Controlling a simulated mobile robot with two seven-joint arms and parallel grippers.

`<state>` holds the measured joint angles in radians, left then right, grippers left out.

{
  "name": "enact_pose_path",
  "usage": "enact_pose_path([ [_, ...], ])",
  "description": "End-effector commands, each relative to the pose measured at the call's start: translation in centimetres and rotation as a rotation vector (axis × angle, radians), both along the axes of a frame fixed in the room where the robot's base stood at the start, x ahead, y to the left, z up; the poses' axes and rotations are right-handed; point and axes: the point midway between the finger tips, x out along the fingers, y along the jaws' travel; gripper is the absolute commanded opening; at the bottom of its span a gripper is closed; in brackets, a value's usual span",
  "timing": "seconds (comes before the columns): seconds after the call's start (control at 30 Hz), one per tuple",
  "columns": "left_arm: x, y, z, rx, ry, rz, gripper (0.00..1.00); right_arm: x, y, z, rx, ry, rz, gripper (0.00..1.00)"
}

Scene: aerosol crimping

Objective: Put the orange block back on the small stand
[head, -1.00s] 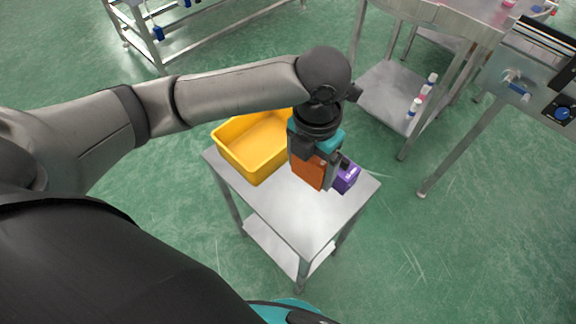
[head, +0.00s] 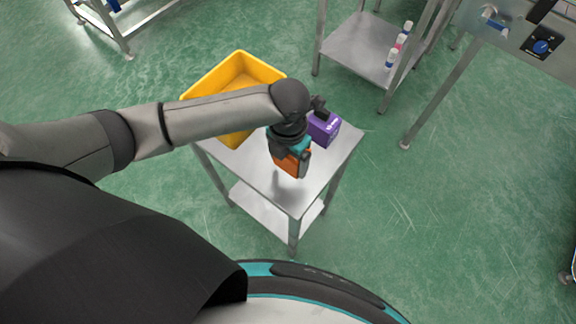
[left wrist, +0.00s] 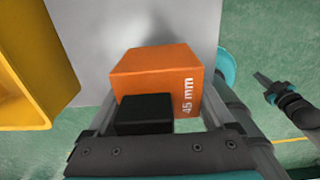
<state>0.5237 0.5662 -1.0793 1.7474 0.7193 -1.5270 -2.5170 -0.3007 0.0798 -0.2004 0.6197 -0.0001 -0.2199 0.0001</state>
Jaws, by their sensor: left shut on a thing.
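The orange block (head: 289,164), marked 45 mm, is held in my left gripper (head: 291,170). In the left wrist view the orange block (left wrist: 160,75) sits between the two fingers, with a black pad against its near side. The small stand (head: 258,174) is a steel table with a lower shelf. The block is over the front part of its top, with a dark shadow below. I cannot tell whether it touches the top. What looks like my right gripper (left wrist: 281,93) shows at the right of the left wrist view, too small to read its jaws.
A yellow bin (head: 235,78) is at the stand's back left, partly behind my left arm. A purple box (head: 324,129) stands at its back right. The front and right of the top are clear. A steel shelf (head: 352,48) with small bottles stands farther back.

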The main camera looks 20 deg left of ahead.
Motion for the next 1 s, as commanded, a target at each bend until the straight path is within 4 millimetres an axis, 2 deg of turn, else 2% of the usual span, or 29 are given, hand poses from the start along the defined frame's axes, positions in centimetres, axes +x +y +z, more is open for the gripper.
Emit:
enact_pose_path([
  [0.1, -0.1, -0.1, -2.2, -0.001, 0.003, 0.002, 0.04, 0.0, -0.1, -0.7, -0.001, 0.0, 0.0, 0.0],
  [0.2, -0.1, 0.0, -3.3, 0.0, 0.002, 0.001, 0.04, 0.0, -0.1, -1.0, -0.001, 0.0, -0.001, 0.0],
  [0.63, 0.0, 0.0, -3.8, -0.001, 0.0, 0.0, 0.04, 0.0, -0.1, -1.1, -0.001, 0.0, -0.001, 0.0],
  [0.67, -0.1, 0.0, -3.8, -0.001, 0.001, 0.0, 0.9, 0.0, -0.1, -1.1, -0.001, 0.0, -0.001, 0.0],
  [0.77, -0.1, 0.0, -3.8, -0.001, 0.001, 0.0, 1.0, 0.0, -0.1, -1.1, -0.001, 0.0, -0.001, 0.0],
  [1.0, -0.1, 0.0, -3.7, -0.001, 0.001, 0.0, 1.0, 0.0, -0.1, -1.0, -0.001, 0.0, -0.001, 0.0],
])
